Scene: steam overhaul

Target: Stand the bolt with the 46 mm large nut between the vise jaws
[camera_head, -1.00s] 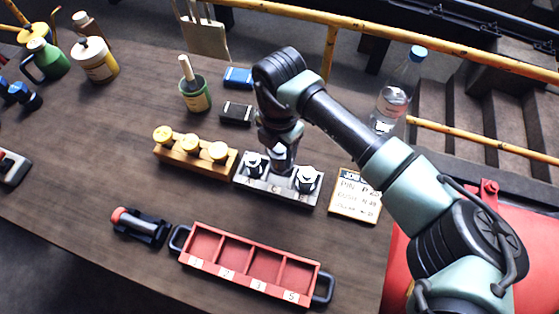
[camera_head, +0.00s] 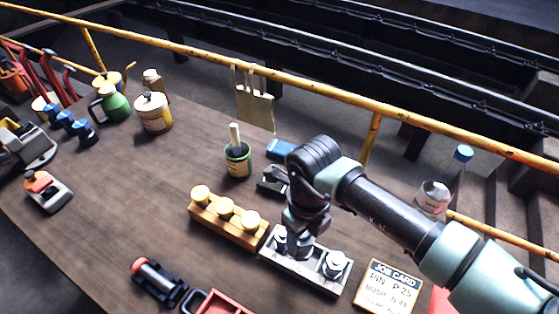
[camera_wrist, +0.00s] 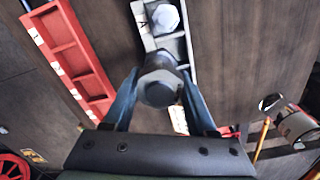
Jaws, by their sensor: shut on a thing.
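My gripper (camera_head: 299,246) is over the middle of the grey bolt rack (camera_head: 318,280), between the two bolts at its ends. In the wrist view my gripper (camera_wrist: 158,95) is shut on a bolt with a large hex nut (camera_wrist: 160,86), its head facing the camera. Another bolt (camera_wrist: 165,18) stands in the rack beside the letter A. The far-end bolt (camera_head: 335,263) also stands upright. I cannot tell whether the held bolt is clear of its hole. A grey vise-like device (camera_head: 28,146) is at the far left edge of the table, partly cut off.
A wooden block with yellow knobs (camera_head: 226,219) is close left of the rack, a job card (camera_head: 388,289) right. The left-middle tabletop is clear.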

